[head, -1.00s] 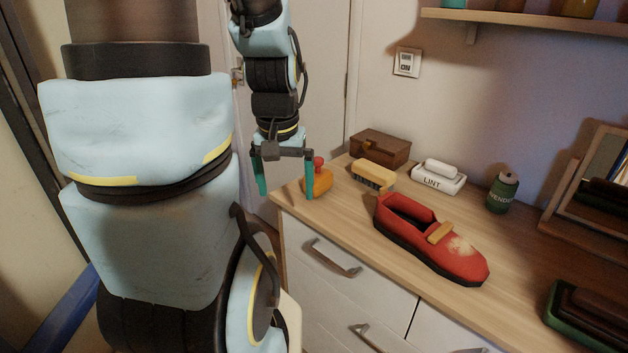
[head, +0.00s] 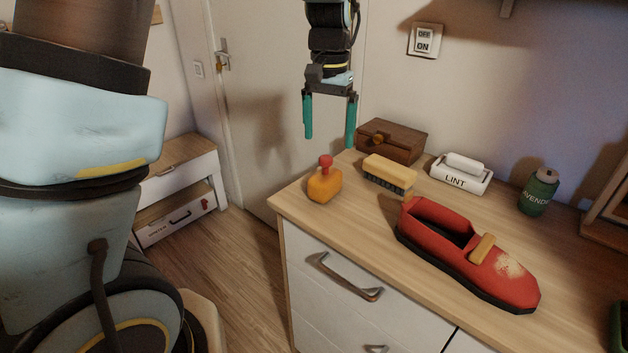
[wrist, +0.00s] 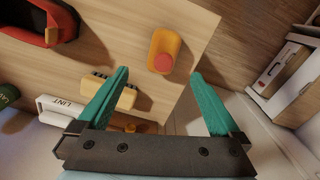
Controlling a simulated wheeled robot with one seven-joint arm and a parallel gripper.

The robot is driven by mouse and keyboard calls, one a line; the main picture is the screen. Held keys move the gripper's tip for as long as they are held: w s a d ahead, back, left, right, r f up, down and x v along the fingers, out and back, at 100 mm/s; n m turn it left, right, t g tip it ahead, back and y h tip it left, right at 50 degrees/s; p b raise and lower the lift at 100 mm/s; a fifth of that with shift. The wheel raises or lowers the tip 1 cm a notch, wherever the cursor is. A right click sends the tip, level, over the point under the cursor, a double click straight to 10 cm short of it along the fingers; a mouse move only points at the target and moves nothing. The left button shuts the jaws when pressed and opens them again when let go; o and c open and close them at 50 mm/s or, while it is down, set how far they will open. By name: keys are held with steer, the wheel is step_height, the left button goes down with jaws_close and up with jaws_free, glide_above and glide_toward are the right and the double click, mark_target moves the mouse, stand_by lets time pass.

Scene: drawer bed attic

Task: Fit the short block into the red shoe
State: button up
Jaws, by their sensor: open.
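A short orange block with a red knob (head: 324,184) stands upright on the near left corner of the dresser top. It also shows in the wrist view (wrist: 164,54), knob toward the camera. The red shoe (head: 513,282) lies to its right, with a dark open hollow, a tan strap and a pale worn patch at the toe. Part of the shoe shows at the upper left of the wrist view (wrist: 66,20). My gripper (head: 329,138) is open and empty, fingers pointing down, above the dresser's back left side. It is apart from the block and the shoe.
Behind the block are a brush (head: 389,172), a brown wooden box (head: 393,141), a white LINT holder (head: 460,178) and a green bottle (head: 538,193). A frame stands at the right edge. Wood between block and shoe is bare. A low bench (head: 180,167) stands by the door.

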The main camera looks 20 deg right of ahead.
mark_target(326, 157)
steer(key=f, duration=0.3)
steer(key=f+p, duration=0.1)
steer(key=f, duration=0.2)
steer(key=f+p, duration=0.1)
steer(key=f, duration=0.2)
steer(key=shift+w+a, duration=0.15)
steer(key=shift+w, duration=0.15)
steer(key=shift+r, duration=0.1)
steer(key=c, duration=1.4)
